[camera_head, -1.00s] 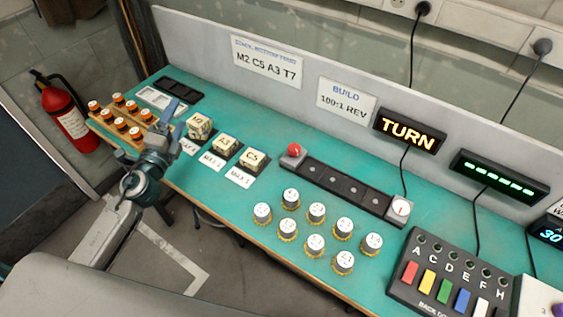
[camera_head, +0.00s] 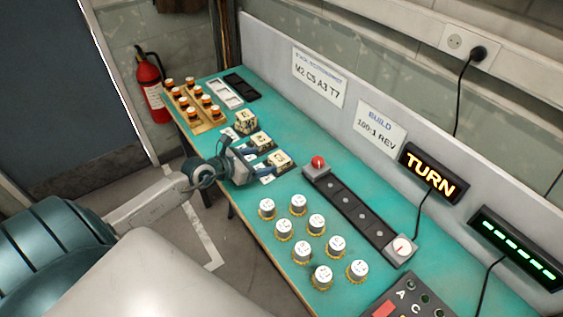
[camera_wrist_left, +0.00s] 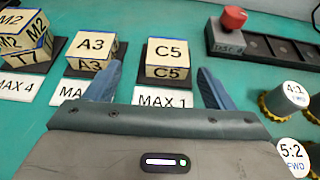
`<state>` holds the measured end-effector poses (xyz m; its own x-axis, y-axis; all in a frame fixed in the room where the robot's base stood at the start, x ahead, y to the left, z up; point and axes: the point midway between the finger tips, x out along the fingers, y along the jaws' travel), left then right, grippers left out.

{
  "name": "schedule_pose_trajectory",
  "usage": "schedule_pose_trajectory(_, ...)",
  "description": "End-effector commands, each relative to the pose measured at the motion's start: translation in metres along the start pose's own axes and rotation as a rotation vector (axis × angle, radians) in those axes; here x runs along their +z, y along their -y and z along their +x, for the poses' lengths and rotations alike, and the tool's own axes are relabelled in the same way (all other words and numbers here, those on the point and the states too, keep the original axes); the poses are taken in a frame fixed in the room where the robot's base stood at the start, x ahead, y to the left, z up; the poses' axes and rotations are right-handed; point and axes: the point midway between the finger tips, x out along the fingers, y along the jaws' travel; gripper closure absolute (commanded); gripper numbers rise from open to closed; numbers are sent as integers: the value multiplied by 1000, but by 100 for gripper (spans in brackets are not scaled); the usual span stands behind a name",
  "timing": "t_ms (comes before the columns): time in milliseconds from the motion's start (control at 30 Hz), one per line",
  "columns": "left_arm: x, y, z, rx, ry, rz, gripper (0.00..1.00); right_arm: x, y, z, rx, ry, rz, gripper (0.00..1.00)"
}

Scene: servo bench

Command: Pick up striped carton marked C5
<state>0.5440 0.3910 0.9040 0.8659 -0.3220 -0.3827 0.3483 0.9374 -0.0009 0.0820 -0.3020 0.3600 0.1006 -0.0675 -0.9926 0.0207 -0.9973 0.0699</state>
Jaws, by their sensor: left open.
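The carton marked C5 (camera_wrist_left: 168,58) is a small cream and tan box with dark lettering and coloured edge lines, on a dark pad behind a "MAX 1" label. In the head view the C5 carton (camera_head: 281,161) is the nearest of the row of cartons. My left gripper (camera_wrist_left: 160,80) is open and empty, its blue fingers pointing toward the C5 carton. The carton lies ahead of and between the fingers, apart from them. In the head view the left gripper (camera_head: 262,160) is just left of the carton. My right gripper is not seen.
Next to it stand the A3 carton (camera_wrist_left: 95,50) and stacked M2 and T7 cartons (camera_wrist_left: 28,42). A dark rail with a red button (camera_head: 318,162) lies to the right.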

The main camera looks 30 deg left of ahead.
Motion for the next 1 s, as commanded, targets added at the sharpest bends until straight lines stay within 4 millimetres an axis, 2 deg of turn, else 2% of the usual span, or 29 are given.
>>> schedule_pose_trajectory(133,1,0,17,1,3,-3,24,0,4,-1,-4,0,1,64)
schedule_pose_trajectory(433,3,4,34,-1,3,-6,24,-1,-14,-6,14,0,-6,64)
schedule_pose_trajectory(733,3,8,70,-1,2,-6,24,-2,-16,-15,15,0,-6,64)
schedule_pose_trajectory(1000,2,8,76,-1,1,-1,24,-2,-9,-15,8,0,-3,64)
